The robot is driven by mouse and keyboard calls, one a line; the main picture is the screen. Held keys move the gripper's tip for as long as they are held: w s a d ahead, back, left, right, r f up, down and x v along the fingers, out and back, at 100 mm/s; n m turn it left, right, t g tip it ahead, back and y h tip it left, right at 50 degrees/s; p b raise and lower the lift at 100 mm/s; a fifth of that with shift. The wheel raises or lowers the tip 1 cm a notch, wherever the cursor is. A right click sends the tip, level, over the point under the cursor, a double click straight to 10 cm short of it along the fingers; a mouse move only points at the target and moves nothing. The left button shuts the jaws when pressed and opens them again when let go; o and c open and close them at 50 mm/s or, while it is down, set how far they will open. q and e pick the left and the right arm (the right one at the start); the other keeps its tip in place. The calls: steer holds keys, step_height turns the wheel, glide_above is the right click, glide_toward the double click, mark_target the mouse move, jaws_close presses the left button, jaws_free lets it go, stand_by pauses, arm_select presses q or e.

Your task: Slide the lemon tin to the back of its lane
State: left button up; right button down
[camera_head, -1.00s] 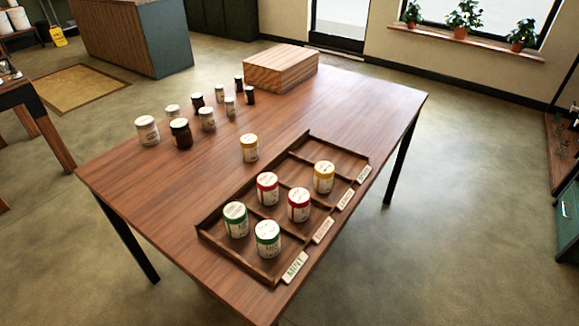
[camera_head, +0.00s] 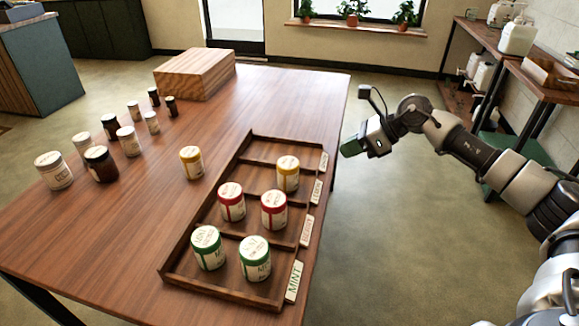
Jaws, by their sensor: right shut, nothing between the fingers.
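The lemon tin, white with a yellow lid (camera_head: 288,174), stands upright in the third lane of the dark wooden tray (camera_head: 170,262), near the lane's label end. The rest of that lane, to its left, is empty. A second yellow-lidded tin (camera_head: 191,162) stands on the table left of the tray. My right gripper (camera_head: 352,148) is shut and empty, in the air beyond the table's right edge, to the right of the lemon tin and apart from it. My left gripper is not in view.
Two green-lidded tins (camera_head: 208,250) fill the nearest lane and two red-lidded tins (camera_head: 232,204) the second. The farthest lane is empty. Several jars (camera_head: 102,164) stand at the left of the table (camera_head: 120,235). A wooden box (camera_head: 195,75) sits at the far end.

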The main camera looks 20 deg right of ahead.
mark_target(288, 166)
steer(key=shift+n+h, duration=0.6)
steer(key=shift+n, duration=0.1)
steer(key=x, duration=0.3)
steer(key=p+x, duration=0.1)
steer(key=x, duration=0.2)
steer(key=a+r+x, duration=0.1)
steer(key=x, duration=0.3)
steer(key=shift+w+r, duration=0.1)
steer(key=shift+w, duration=0.1)
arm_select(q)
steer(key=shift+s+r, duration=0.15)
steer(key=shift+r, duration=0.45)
arm_select(e)
steer(key=shift+w+a, duration=0.3)
steer(key=shift+a, duration=0.15)
steer(key=w+a, duration=0.3)
steer(key=a, duration=0.2)
steer(key=w+a+b, duration=0.1)
steer(key=w+a, duration=0.1)
steer(key=shift+w+a, duration=0.35)
steer(key=shift+w, duration=0.05)
steer(key=shift+w+a, duration=0.25)
steer(key=shift+a, duration=0.05)
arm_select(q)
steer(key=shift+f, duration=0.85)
